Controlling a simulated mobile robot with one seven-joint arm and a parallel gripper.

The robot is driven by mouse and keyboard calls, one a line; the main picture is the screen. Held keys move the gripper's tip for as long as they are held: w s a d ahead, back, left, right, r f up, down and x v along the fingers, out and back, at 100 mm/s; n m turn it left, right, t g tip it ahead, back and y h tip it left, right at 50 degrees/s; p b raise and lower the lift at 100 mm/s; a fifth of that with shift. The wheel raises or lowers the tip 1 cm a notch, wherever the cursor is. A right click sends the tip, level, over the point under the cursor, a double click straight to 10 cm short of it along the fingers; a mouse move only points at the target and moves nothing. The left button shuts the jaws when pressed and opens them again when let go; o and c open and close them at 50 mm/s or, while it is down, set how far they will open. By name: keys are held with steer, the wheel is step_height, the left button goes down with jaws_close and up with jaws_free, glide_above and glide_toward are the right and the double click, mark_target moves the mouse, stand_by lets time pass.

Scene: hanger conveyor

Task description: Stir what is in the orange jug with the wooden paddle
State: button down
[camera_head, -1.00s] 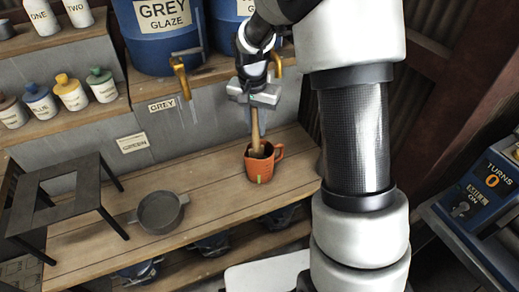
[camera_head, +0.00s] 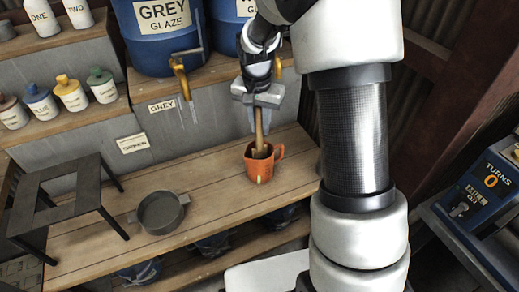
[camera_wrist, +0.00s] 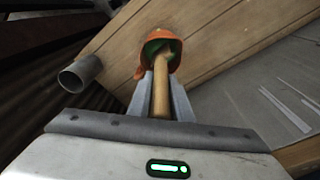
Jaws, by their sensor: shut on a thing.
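The orange jug (camera_head: 263,166) stands upright on the wooden bench, its handle to the right in the head view. It also shows at the top of the wrist view (camera_wrist: 173,44), with green inside its mouth. The wooden paddle (camera_head: 259,130) stands in the jug, nearly upright, its lower end hidden inside. My gripper (camera_head: 257,120) is above the jug and shut on the paddle's handle. In the wrist view the handle (camera_wrist: 161,90) runs between the two fingers into the jug.
A grey pan (camera_head: 161,212) and a dark stand (camera_head: 66,199) are on the bench (camera_head: 215,205) to the left. The blue grey-glaze barrel (camera_head: 158,35) with a yellow tap (camera_head: 180,75) is behind. A turns counter box (camera_head: 490,190) is at the right.

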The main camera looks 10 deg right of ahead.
steer(key=shift+r+p, duration=4.1)
steer(key=shift+r, duration=2.05)
steer(key=shift+r+p, duration=1.5)
steer(key=shift+r, duration=0.45)
